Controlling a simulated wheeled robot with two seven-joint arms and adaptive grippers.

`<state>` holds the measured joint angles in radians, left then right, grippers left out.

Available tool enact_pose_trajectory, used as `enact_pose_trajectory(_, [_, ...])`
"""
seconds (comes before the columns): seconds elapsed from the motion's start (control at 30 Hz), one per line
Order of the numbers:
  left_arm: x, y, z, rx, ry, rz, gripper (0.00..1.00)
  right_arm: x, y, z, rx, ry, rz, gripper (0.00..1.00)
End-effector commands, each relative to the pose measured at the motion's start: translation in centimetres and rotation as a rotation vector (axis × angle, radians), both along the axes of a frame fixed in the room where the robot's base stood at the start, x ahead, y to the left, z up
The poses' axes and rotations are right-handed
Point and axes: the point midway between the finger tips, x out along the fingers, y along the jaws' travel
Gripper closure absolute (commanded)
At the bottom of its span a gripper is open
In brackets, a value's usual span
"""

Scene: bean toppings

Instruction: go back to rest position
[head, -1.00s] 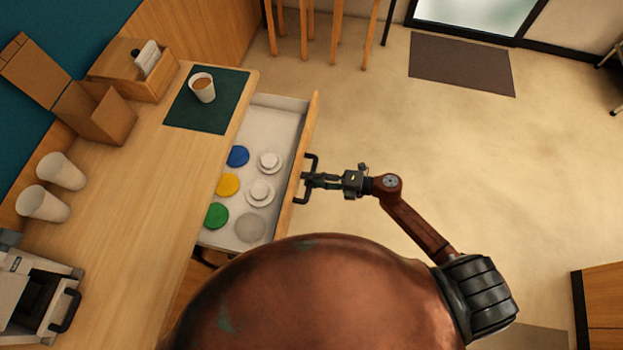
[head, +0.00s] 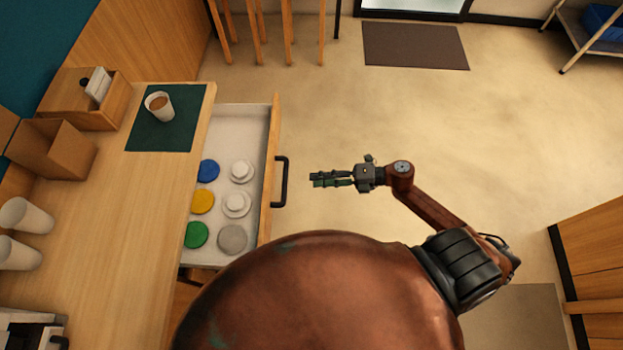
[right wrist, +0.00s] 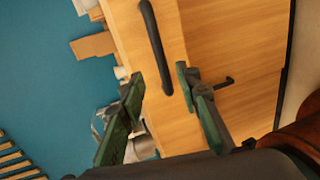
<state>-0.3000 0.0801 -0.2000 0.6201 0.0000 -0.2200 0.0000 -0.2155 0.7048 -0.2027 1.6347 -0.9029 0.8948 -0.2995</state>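My right gripper (head: 318,179) is in the air over the floor, to the right of the open drawer (head: 273,135). It is apart from the drawer's black handle (head: 283,182). In the right wrist view its two fingers (right wrist: 158,72) are spread with nothing between them, and the handle (right wrist: 155,45) shows beyond them. The drawer holds blue (head: 208,170), yellow (head: 202,201) and green (head: 196,235) discs, two white lidded pieces (head: 241,170) and a grey disc (head: 232,238). My left gripper is not in view.
The wooden counter (head: 135,225) carries a cup (head: 159,105) on a green mat (head: 195,125), a cardboard box (head: 50,148), a wooden holder (head: 85,110) and white cups (head: 25,215). Open floor (head: 400,110) lies around my right gripper. A wooden cabinet (head: 595,250) stands at right.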

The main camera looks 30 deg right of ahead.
Motion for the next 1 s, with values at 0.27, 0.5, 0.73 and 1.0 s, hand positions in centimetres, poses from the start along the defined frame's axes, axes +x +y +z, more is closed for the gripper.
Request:
enact_pose_trajectory(0.27, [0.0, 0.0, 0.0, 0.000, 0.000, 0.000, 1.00, -0.1, -0.1, 0.0, 0.000, 0.000, 0.000, 0.69])
enact_pose_trajectory(0.5, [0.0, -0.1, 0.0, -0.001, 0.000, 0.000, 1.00, 0.0, -0.1, 0.0, 0.000, 0.000, 0.000, 0.69])
enact_pose_trajectory(0.73, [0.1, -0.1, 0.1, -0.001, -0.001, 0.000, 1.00, 1.7, -2.3, -2.6, 0.053, 0.078, -0.139, 0.69])
enact_pose_trajectory(1.0, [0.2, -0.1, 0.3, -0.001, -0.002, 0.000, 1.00, 2.9, -12.3, -17.3, 0.249, 0.446, -0.713, 0.69])
